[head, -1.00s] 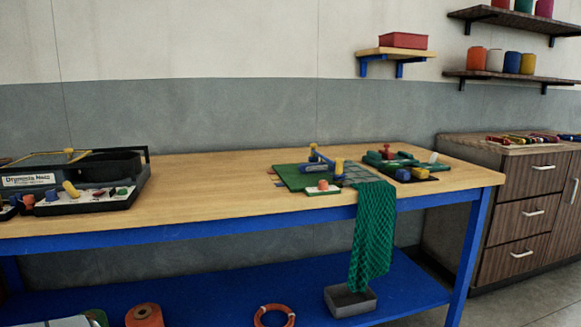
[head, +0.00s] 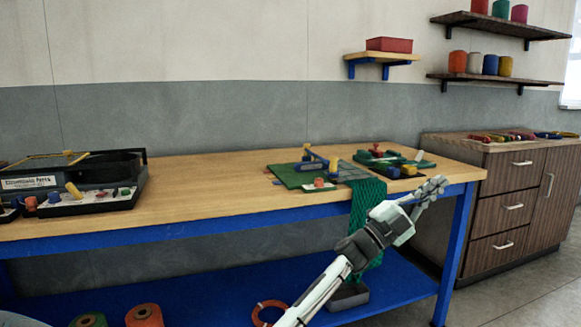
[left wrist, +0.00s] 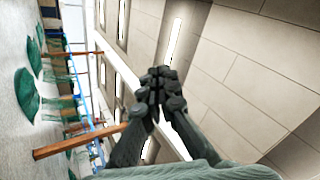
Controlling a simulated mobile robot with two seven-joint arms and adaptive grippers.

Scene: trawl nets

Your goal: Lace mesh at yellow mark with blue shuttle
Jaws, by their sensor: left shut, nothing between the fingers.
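Green mesh (head: 366,197) hangs over the front edge of the workbench, partly hidden behind my left arm. On the bench above it are a green mat (head: 290,176), a blue bar-like piece (head: 316,159) and a small yellow piece (head: 333,164). I cannot tell whether the yellow piece is the mark, or which blue thing is the shuttle. My left gripper (head: 434,190) is raised in front of the bench's right end, right of the mesh and apart from it. In the left wrist view its fingertips (left wrist: 161,80) meet, empty. My right gripper is not in view.
A dark tray (head: 125,203) with small coloured parts stands at the bench's left. A board with small coloured pieces (head: 392,160) lies right of the mat. A wooden cabinet (head: 490,205) stands beyond the bench. The bench middle (head: 210,190) is clear.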

